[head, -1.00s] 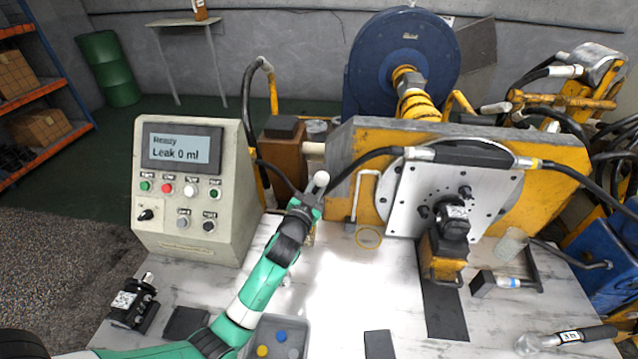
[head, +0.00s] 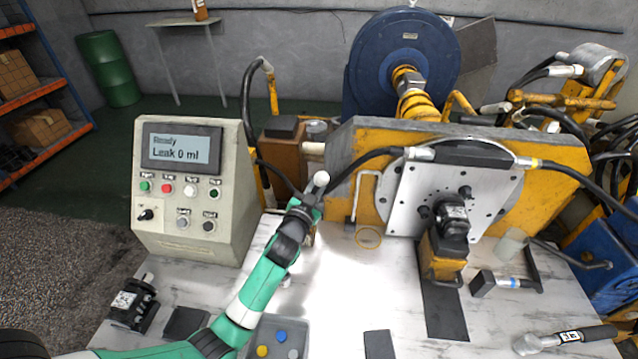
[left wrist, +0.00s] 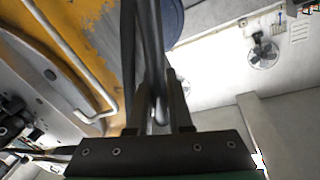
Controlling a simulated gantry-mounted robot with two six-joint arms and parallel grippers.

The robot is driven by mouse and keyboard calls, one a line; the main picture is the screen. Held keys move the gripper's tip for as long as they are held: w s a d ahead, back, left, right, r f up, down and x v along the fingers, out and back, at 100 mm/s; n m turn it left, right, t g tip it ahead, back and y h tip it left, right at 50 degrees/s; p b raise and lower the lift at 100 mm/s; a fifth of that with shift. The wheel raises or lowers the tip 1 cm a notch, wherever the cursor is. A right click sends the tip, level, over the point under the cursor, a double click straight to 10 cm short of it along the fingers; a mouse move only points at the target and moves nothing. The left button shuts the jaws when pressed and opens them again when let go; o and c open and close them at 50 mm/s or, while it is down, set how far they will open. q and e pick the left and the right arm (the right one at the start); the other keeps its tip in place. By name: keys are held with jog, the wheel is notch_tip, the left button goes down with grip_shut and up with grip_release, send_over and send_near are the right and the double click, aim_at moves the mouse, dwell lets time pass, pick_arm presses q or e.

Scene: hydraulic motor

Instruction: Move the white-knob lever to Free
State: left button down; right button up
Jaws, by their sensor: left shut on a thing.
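The white-knob lever shows its pale knob (head: 320,179) just above my left gripper (head: 312,205), beside the left end of the yellow test stand (head: 366,190). My left gripper is shut on the lever below the knob. In the left wrist view the two dark fingers of the gripper (left wrist: 163,110) stand on either side of the lever's rod. The lever's base and any Free marking are hidden behind my arm. My right gripper is not in view.
A control box (head: 191,195) reading "Ready, Leak 0 ml" stands left of my arm. A grey tray (head: 262,326) with coloured caps lies at the front. The middle tabletop is clear.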

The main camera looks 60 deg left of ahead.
pick_arm(q)
jog(key=shift+s+r, duration=0.1)
jog(key=s+a+n+y+b, duration=0.1)
jog(key=s+a+n+y, duration=0.1)
jog(key=s+a+n, duration=0.4)
jog(key=shift+s+n+t+b, duration=0.35)
jog(key=shift+s+n, duration=0.8)
jog(key=shift+n, duration=0.55)
jog(key=shift+r, duration=0.1)
jog(key=c, duration=0.8)
grip_release()
jog(key=shift+s+a, duration=0.1)
jog(key=shift+c, duration=0.2)
